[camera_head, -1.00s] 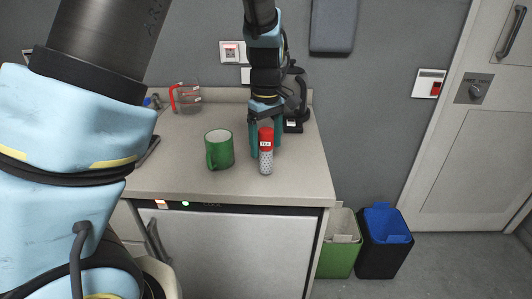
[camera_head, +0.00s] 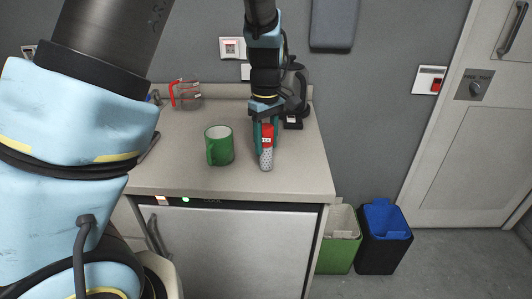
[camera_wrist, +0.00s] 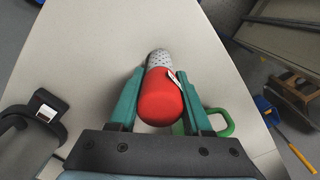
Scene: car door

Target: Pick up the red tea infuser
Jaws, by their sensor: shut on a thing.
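The tea infuser (camera_head: 266,150) has a red top with a white label and a perforated silver lower part. In the head view it is at the right part of the counter, near the front. My gripper (camera_head: 266,140) points down over it, with a finger on each side of the red top. In the wrist view my gripper (camera_wrist: 161,98) is shut on the tea infuser (camera_wrist: 160,98), with its red end toward the palm and its silver end pointing away. The infuser looks slightly tilted. I cannot tell whether its lower end touches the counter.
A green mug (camera_head: 219,146) stands just left of the infuser; its handle (camera_wrist: 222,122) shows by the right finger in the wrist view. A black coffee maker (camera_head: 295,100) is behind my gripper. A glass measuring cup (camera_head: 186,95) stands at the back left. The counter's front (camera_head: 230,187) is clear.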

